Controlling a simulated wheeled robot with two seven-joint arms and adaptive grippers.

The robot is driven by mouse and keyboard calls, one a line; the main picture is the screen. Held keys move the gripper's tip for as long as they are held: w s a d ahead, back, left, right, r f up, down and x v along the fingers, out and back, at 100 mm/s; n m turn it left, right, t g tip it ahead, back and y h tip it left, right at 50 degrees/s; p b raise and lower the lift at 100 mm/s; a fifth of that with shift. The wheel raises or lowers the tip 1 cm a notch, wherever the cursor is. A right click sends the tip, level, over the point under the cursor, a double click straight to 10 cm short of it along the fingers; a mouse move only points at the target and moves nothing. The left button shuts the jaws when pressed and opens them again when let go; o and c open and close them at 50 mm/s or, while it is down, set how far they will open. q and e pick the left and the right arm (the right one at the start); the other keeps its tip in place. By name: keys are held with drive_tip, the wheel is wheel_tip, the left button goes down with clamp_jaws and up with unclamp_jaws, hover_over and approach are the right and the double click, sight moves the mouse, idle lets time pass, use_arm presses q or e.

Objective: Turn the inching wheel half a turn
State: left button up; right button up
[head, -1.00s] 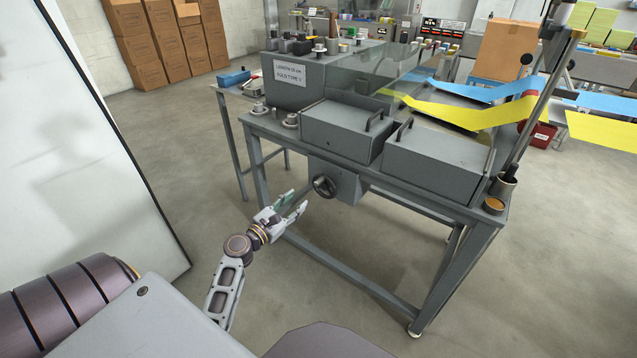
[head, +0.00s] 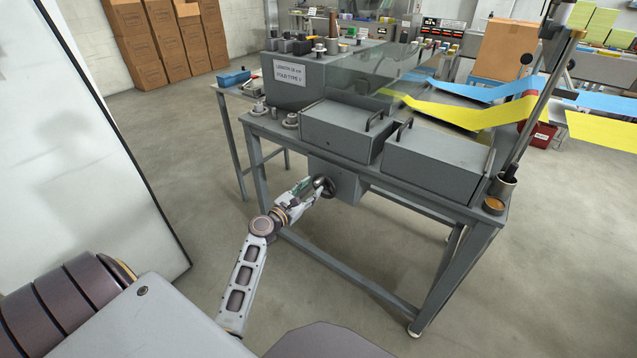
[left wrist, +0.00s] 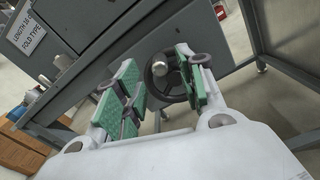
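The inching wheel (head: 324,187) is a small dark handwheel on the grey gearbox (head: 346,184) under the machine table. In the left wrist view the wheel (left wrist: 176,98) shows its dark rim and a shiny round knob (left wrist: 159,68). My left gripper (head: 311,187) is at the wheel and partly covers it in the head view. In the left wrist view its green-padded fingers (left wrist: 163,82) are apart, with the wheel and knob showing between and beyond them. Whether the fingers touch the wheel, I cannot tell. My right gripper is not in view.
The table frame (head: 370,292) has legs and a low crossbar around the gearbox. Two grey covers with handles (head: 341,131) sit on top. A white panel (head: 90,150) stands at the left. The floor (head: 205,205) between panel and table is clear.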

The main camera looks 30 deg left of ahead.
sight(315, 185)
use_arm(q)
drive_tip(key=shift+w+d, duration=0.15)
drive_tip(key=shift+w, duration=2.4)
clamp_jaws()
